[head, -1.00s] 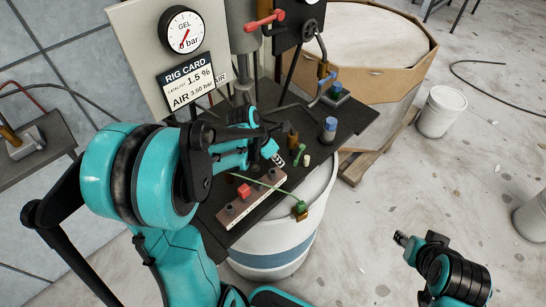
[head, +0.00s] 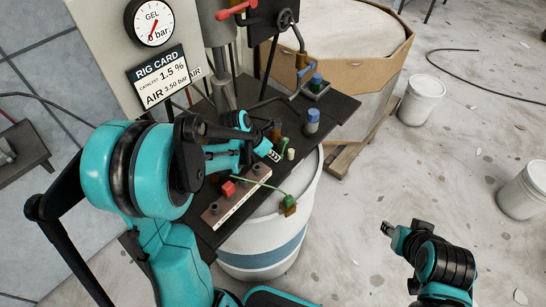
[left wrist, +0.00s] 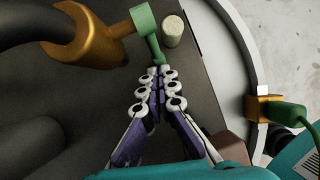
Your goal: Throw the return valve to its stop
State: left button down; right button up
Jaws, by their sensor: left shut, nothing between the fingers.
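A brass valve (left wrist: 85,45) with a green lever (left wrist: 145,22) lies ahead of my left gripper in the left wrist view, a black hose running into it. I take it for the return valve; no label shows. In the head view, its green lever (head: 283,146) stands on the dark bench top. My left gripper (left wrist: 159,72) is shut and empty, its fingertips at the lower end of the lever; whether they touch is unclear. It also shows in the head view (head: 274,155). My right gripper (head: 387,228) hangs over the floor at lower right, too small to read.
A pale cork-like peg (left wrist: 173,31) stands close right of the lever. A blue-capped bottle (head: 312,121) and a block with a red piece (head: 229,188) are on the bench. A white drum (head: 265,250) stands below. A gauge panel (head: 100,50) rises behind.

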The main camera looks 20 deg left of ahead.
pick_arm(q)
jog(key=shift+w+f, duration=0.15)
jog(key=shift+f, duration=0.15)
jog(key=shift+w+d, duration=0.1)
pick_arm(e)
jog(key=shift+f, duration=0.3)
pick_arm(q)
jog(key=shift+r, duration=0.15)
